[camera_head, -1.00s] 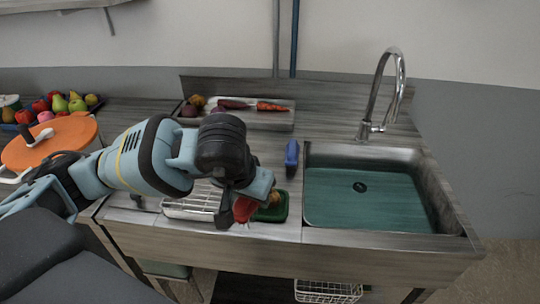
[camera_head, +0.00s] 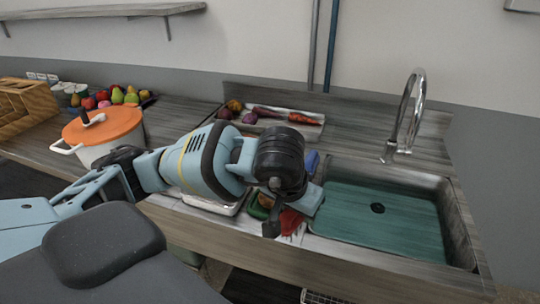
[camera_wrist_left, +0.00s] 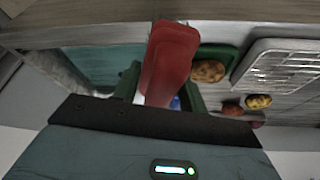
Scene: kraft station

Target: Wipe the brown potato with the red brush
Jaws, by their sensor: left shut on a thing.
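My left gripper (camera_head: 284,218) is shut on the red brush (camera_head: 291,221) and holds it near the counter's front edge, just right of the small green tray (camera_head: 254,208). In the left wrist view the red brush (camera_wrist_left: 168,62) sits between the two fingers (camera_wrist_left: 163,88), its bristles not clearly seen. The brown potato (camera_head: 265,201) lies on the green tray, partly hidden behind my gripper in the head view. My right gripper is out of view.
The sink (camera_head: 385,215) with its tall faucet (camera_head: 408,120) is at right. A blue object (camera_head: 311,161) stands by its left rim. A metal rack (camera_wrist_left: 285,65) lies left of the green tray. A vegetable tray (camera_head: 312,132) is behind; an orange-lidded pot (camera_head: 104,127) stands left.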

